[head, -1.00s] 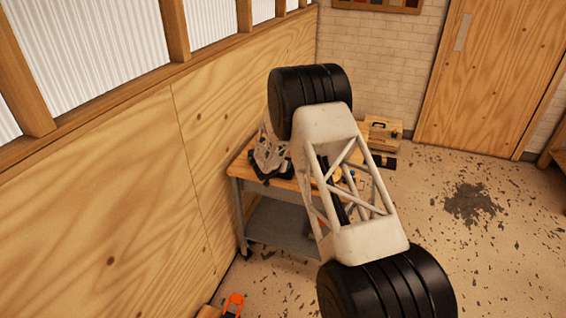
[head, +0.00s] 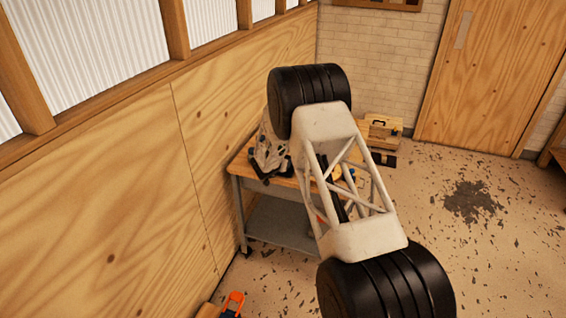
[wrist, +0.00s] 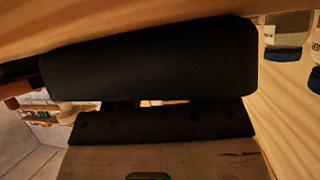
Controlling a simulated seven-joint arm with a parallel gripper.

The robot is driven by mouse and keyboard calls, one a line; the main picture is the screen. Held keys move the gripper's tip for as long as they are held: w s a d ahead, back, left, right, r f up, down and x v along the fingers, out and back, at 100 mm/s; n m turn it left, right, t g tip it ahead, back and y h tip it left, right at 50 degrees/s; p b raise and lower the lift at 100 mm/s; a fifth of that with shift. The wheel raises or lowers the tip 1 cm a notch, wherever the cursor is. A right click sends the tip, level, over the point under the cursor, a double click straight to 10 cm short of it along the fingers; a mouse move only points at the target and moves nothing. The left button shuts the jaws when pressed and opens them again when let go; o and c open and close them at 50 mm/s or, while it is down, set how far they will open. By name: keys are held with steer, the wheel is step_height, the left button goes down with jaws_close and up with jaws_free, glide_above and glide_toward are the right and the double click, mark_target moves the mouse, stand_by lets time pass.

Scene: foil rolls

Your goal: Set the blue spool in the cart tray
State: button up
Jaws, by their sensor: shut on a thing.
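My gripper (head: 268,158) is at the far left of the cart, low over its wooden top, partly hidden behind my arm. In the wrist view its dark jaws (wrist: 150,65) fill the middle, with a narrow gap between them. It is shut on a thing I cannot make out. A tiny blue patch (head: 250,151) shows beside the gripper; I cannot tell whether it is the blue spool. The cart has a wooden top (head: 240,168) and a grey lower tray (head: 283,226), which looks bare where it shows.
Bottles with blue ends (wrist: 285,53) stand right of the jaws in the wrist view. A plywood wall (head: 110,200) runs close along the cart's left. A wooden toolbox (head: 382,128) is behind the cart. An orange item (head: 236,298) lies low at the front.

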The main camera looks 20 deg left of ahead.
steer(key=shift+f, duration=0.2)
steer(key=o, duration=1)
steer(key=shift+s+r, duration=0.1)
steer(key=shift+s, duration=0.05)
steer(key=shift+v, duration=3.8)
steer(key=shift+d+r, duration=0.1)
